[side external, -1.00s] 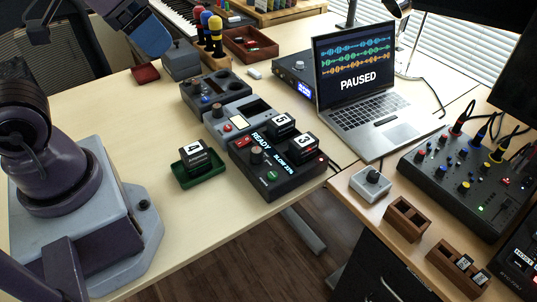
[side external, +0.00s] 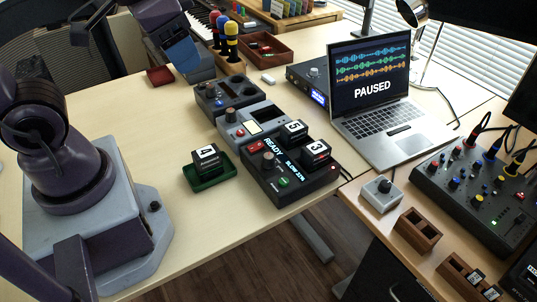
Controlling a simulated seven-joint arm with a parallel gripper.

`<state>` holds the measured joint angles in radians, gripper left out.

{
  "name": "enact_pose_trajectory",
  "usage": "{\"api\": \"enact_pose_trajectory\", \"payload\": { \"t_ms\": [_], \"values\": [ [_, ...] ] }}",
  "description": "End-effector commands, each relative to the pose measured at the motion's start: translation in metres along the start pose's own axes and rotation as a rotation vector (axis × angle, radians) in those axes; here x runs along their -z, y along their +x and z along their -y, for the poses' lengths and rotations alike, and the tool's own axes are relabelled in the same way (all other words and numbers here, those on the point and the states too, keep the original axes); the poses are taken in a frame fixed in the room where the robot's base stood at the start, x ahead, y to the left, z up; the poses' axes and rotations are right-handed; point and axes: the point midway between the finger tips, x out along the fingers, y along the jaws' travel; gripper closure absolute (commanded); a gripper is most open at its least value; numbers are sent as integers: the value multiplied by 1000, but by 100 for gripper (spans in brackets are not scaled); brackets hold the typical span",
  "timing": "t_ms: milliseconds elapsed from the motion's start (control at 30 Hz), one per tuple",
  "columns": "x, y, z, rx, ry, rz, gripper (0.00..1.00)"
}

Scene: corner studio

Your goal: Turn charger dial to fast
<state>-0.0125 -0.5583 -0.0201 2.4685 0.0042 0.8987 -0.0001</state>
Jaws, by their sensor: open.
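The charger (side external: 276,186) is a black box at the edge of the wooden table. Its display (side external: 287,158) reads READY and SLOW 20%. A dark round dial (side external: 268,160) with a light top stands on its near left part, beside a red switch and a green button. Numbered battery blocks 5 (side external: 296,131) and 3 (side external: 316,150) sit in its back bays. My gripper (side external: 190,68) is at upper left, at the end of a blue wrist section, well away from the dial. It is open and empty; its fingertips are hard to make out.
Block 4 (side external: 207,156) sits in a green tray (side external: 232,171) left of the charger. Grey and dark devices (side external: 249,131) stand behind the charger. A laptop (side external: 390,140) reading PAUSED is at right. Colored-topped posts (side external: 231,45) stand near my gripper.

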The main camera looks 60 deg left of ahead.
Motion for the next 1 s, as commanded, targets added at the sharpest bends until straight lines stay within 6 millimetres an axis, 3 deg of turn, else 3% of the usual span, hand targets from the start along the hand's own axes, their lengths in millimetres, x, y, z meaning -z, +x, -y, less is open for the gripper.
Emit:
{"api": "enact_pose_trajectory", "payload": {
  "t_ms": [300, 600, 733, 867, 1000],
  "values": [
    [39, 88, -10, 30, -34, 285, 45],
    [66, 172, -27, 44, -162, 396, 45],
    [87, 179, -32, 51, -251, 338, 45],
    [84, 184, -31, 58, -286, 336, 45],
    [76, 202, -31, 58, -285, 341, 45]
  ]
}}
